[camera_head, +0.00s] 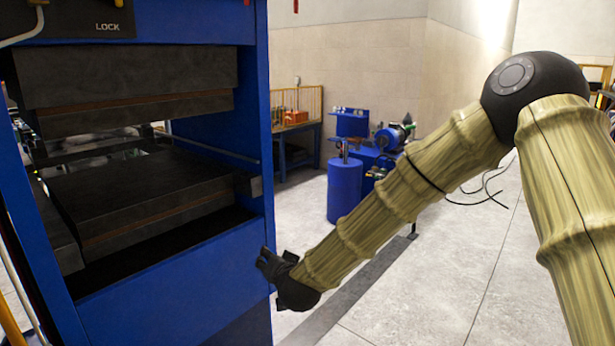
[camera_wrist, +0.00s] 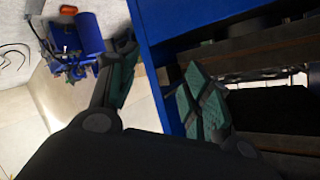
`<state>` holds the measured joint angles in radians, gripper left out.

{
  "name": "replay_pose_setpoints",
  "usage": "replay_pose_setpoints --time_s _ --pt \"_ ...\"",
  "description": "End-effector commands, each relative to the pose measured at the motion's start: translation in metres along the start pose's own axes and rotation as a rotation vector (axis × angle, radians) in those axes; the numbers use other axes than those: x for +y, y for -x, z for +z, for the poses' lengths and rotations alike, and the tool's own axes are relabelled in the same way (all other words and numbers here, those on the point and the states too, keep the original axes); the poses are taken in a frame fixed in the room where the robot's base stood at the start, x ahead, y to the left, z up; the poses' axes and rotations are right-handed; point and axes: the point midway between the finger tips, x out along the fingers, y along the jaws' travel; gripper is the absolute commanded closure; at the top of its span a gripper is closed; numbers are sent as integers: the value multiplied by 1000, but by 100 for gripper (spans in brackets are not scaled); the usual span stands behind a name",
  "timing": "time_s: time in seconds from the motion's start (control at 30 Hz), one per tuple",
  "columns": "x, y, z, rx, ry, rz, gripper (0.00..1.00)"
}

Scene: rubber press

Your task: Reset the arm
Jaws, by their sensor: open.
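My arm comes in from the right in the head view and slants down to the left. My gripper (camera_head: 272,264) is at its end, close to the front right edge of the blue press (camera_head: 190,278); I cannot tell whether they touch. In the wrist view my gripper (camera_wrist: 160,88) shows two green-padded fingers spread apart, with nothing held between them. The blue frame of the press (camera_wrist: 157,75) shows behind the gap between the fingers. The press has a dark upper platen (camera_head: 125,80) and a dark lower platen (camera_head: 140,190) with an open gap between them.
Behind the press stand a blue cylinder (camera_head: 344,188) and a blue machine with a motor (camera_head: 390,138). A blue table with an orange item (camera_head: 295,118) is by the back wall. Black cables (camera_head: 480,195) lie on the floor. The grey floor right of the press is mostly clear.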

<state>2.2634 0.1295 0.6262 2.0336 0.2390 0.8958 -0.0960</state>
Motion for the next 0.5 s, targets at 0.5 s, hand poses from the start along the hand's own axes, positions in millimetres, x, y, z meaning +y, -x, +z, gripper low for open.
replay_pose_setpoints --time_s 0.5 --pt "202 59 219 -376 86 202 51"
